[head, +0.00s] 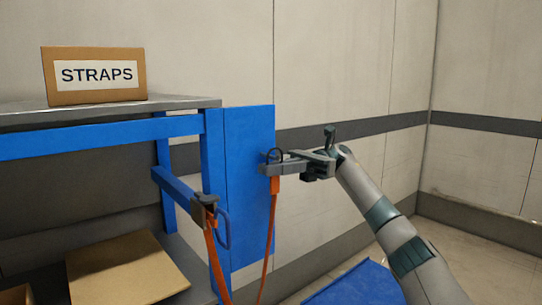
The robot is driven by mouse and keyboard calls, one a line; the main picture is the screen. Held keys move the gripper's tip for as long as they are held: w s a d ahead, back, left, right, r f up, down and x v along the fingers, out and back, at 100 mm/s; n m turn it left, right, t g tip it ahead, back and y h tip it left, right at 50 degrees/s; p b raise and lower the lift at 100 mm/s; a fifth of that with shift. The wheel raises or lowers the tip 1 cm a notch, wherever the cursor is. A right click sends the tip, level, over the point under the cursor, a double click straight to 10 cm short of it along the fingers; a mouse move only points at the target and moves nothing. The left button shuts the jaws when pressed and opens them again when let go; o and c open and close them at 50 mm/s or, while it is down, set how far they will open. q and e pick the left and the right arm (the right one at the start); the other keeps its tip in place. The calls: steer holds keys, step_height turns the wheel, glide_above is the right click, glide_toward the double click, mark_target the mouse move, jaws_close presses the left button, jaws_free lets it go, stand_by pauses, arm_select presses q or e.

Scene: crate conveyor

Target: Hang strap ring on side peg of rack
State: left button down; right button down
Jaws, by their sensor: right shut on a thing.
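My right gripper (268,169) comes in from the right and is shut on the strap ring (274,151), a thin dark loop that shows above the jaws. An orange strap (271,225) hangs from it, below the jaws. The gripper is in front of the right edge of the rack's blue side panel (247,140). I cannot make out a side peg there; the jaws may hide it. The blue rack (212,150) stands at the left. My left gripper is not in view.
A blue bar (176,186) with a dark grey end piece (204,212) carries a blue loop (224,229) and another orange strap (216,265). A "STRAPS" box (95,76) stands on the top shelf. Cardboard (115,272) lies lower. A blue mat (355,285) lies on the floor.

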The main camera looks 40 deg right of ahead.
steer(key=shift+w+f, duration=0.15)
steer(key=shift+w, duration=0.05)
steer(key=shift+w+f, duration=0.2)
steer(key=shift+w, duration=0.1)
steer(key=shift+w+f, duration=0.15)
steer(key=shift+f, duration=0.1)
stand_by(0.4)
stand_by(0.4)
steer(key=c, duration=1.8)
jaws_free()
steer(key=shift+c, duration=0.2)
steer(key=shift+d, duration=0.1)
